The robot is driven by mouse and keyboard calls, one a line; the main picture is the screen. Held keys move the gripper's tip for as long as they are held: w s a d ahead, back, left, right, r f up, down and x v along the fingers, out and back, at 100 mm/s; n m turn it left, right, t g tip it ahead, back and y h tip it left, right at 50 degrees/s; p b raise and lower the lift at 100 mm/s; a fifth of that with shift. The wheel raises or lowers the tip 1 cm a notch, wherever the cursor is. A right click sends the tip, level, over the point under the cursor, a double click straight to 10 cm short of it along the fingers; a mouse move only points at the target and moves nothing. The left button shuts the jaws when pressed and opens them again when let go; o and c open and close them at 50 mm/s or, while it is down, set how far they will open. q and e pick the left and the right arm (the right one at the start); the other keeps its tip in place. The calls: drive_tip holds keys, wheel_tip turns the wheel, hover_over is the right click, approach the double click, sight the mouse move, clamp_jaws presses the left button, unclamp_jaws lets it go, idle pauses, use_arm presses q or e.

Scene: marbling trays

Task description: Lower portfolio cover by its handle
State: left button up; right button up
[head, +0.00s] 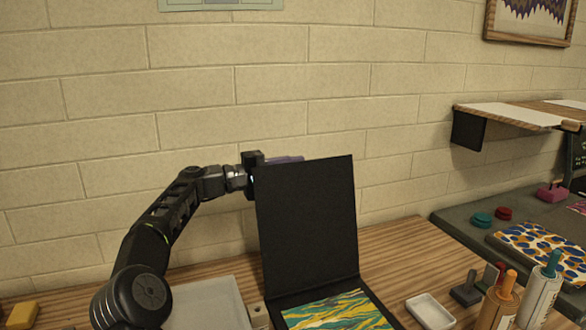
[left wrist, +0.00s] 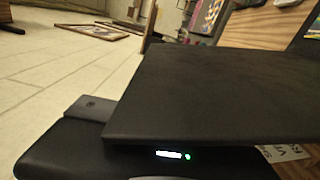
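The portfolio cover (head: 308,222) is a black panel standing nearly upright, hinged at its lower edge, in the head view. The portfolio base (head: 372,296) lies on the table with a green, yellow and white marbled sheet (head: 335,312) on it. My left gripper (head: 268,161) is at the cover's top left corner, partly behind it. The fingertips are hidden. A dark flat panel (left wrist: 225,95) fills much of the left wrist view. My right gripper is not in view.
A grey tray (head: 208,306) lies left of the portfolio. A small white dish (head: 430,311) and bottles (head: 541,290) stand to its right. A brick wall (head: 200,100) rises behind. A shelf (head: 515,116) juts out at the right.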

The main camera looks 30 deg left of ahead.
use_arm(q)
clamp_jaws()
drive_tip(key=shift+f, duration=0.2)
idle(1.2)
